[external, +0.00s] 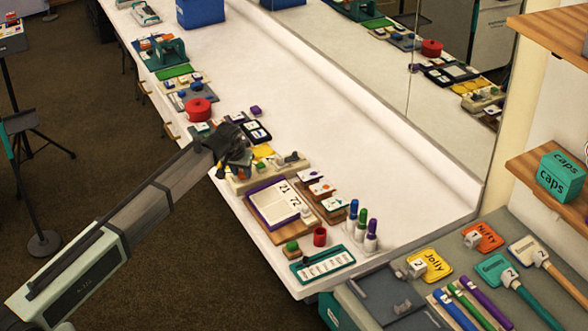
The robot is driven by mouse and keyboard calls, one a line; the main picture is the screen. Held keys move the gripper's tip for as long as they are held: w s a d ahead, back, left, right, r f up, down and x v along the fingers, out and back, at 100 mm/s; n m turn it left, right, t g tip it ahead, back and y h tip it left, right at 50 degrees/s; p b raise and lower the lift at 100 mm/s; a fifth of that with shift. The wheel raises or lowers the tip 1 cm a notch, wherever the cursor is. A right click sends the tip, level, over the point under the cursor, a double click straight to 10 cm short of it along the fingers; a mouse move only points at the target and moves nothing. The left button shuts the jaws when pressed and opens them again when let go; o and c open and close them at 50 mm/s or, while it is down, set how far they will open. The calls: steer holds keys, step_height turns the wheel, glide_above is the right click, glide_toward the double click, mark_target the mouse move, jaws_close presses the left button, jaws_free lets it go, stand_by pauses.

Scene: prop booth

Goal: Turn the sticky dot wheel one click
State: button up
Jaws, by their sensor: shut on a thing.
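My gripper (238,163) is at the end of my arm, low over the left end of a cream-coloured stand (265,176) near the front edge of the white counter. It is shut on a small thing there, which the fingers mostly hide. That thing seems to be the sticky dot wheel, but its face and click position cannot be made out. A small grey fitting (292,158) stands on the right part of the stand. Yellow pieces (263,151) lie just behind it.
A red roll (197,110) and a black tray (257,132) lie behind my gripper. A purple-edged number board (272,203) and several upright markers (371,235) are to the right. The counter's middle (330,150) is clear up to the mirror.

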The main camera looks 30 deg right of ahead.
steer(key=shift+s+d+n+t+y, duration=0.1)
steer(key=shift+n+t+y, duration=0.2)
steer(key=shift+n, duration=0.75)
steer(key=shift+s+d+n+t+y, duration=0.1)
steer(key=shift+n+y, duration=0.3)
steer(key=shift+n, duration=0.65)
steer(key=shift+a, duration=0.1)
steer(key=o, duration=1)
steer(key=shift+w, duration=0.1)
steer(key=shift+o, duration=0.2)
steer(key=shift+r, duration=0.1)
steer(key=v, duration=1.3)
steer(key=shift+s+r, duration=0.25)
